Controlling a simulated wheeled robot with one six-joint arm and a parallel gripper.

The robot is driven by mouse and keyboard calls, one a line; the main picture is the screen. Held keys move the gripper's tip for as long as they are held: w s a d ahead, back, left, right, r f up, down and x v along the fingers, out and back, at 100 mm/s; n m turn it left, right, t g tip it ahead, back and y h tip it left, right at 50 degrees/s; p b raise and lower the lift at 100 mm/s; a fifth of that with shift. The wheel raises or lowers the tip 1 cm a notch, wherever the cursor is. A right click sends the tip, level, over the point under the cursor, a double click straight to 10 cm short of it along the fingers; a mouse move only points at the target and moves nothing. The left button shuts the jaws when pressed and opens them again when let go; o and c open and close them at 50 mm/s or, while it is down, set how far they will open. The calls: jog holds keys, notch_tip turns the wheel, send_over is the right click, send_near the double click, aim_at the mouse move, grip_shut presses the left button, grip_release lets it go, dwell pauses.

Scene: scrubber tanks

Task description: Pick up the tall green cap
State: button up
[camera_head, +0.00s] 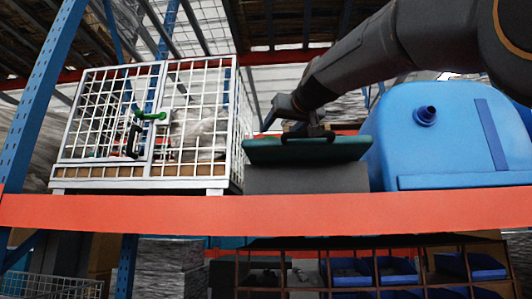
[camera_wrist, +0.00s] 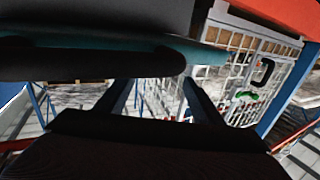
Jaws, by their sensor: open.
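A green cap (camera_head: 307,150), wide and dark teal with a black bar handle (camera_head: 308,136) on top, sits on a grey block on the orange shelf. My gripper (camera_head: 300,122) is just above the cap, close to the handle. In the wrist view the gripper (camera_wrist: 156,84) is open, its two dark fingers apart. The black handle (camera_wrist: 90,64) crosses in front of the fingertips there, and a strip of the teal cap (camera_wrist: 205,51) shows beyond it. I cannot tell whether the handle lies between the fingers or touches them. Nothing is seen held.
A white wire cage (camera_head: 150,125) with a green latch (camera_head: 150,115) stands left of the cap. A blue tank (camera_head: 450,140) stands close on the right. The orange shelf beam (camera_head: 300,213) runs in front, and a blue rack post (camera_head: 38,100) rises at the left.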

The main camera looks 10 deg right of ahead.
jog(key=shift+w+a, duration=0.1)
jog(key=shift+w, duration=0.6)
jog(key=shift+w+r+p, duration=0.1)
jog(key=shift+w+p, duration=0.75)
jog(key=shift+w, duration=0.25)
jog(key=shift+w+a+p, duration=0.15)
jog(key=shift+w+p, duration=0.55)
jog(key=shift+w, duration=0.45)
jog(key=shift+w+a+p, duration=0.1)
jog(key=shift+w+p, duration=0.6)
jog(key=shift+w, duration=0.45)
jog(key=c, duration=1.1)
jog(key=shift+c, duration=0.2)
